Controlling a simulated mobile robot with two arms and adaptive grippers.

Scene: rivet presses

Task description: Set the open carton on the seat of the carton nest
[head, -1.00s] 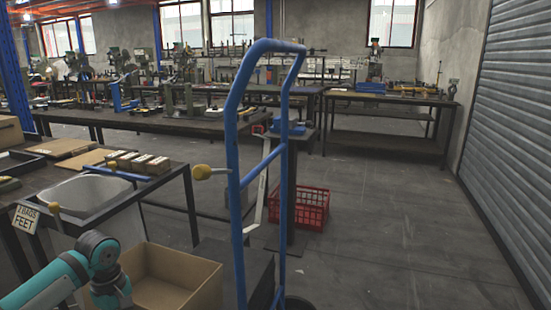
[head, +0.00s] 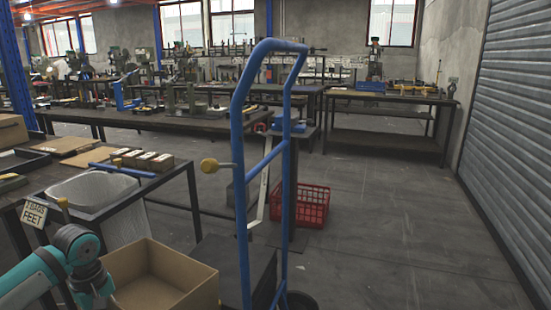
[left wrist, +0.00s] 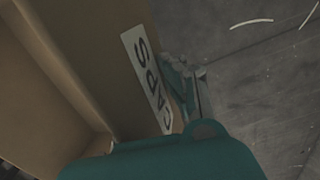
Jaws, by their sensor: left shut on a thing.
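The open carton (head: 165,285) is a brown cardboard box with its top open, low in the head view left of the blue hand truck. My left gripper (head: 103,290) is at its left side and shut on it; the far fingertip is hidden. In the left wrist view the carton's wall (left wrist: 85,50) carries a white label with dark letters, and part of my left gripper (left wrist: 187,85) lies beside the label. I cannot pick out the carton nest or its seat with certainty. My right gripper is not in view.
A blue hand truck (head: 240,180) stands close in front, beside the carton. A dark table (head: 194,200) with a grey pan and small blocks is at left. A red crate (head: 313,207) sits on the floor behind. The floor (head: 400,230) at right is clear.

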